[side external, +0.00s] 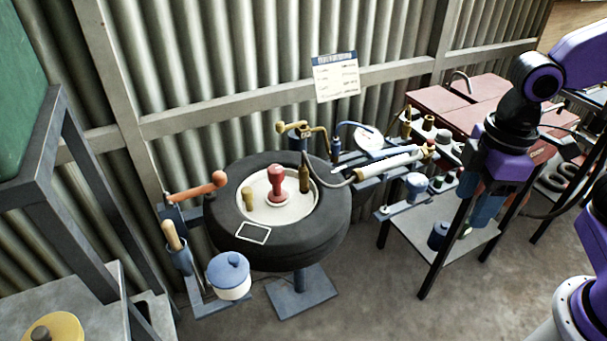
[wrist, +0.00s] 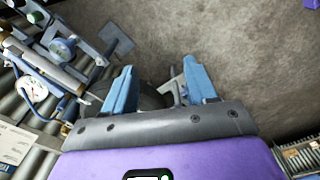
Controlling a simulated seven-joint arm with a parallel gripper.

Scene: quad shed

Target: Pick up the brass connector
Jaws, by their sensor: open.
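Several brass-coloured pieces show in the side view, and I cannot tell for sure which is the brass connector. A small brass-coloured piece (side external: 248,197) stands on the white disc inside the tyre, left of a red stamp-like piece (side external: 277,184). Another upright brass fitting (side external: 407,123) stands on the rack to the right. My gripper (side external: 484,212) hangs at the right, pointing down, away from the tyre. In the wrist view my gripper (wrist: 160,64) has its two blue fingers apart, with nothing clearly held between them.
The black tyre (side external: 326,222) stands on a post. A white pot (side external: 229,278) is at lower left. A red cabinet (side external: 478,100) stands behind my arm. Corrugated wall limits the back.

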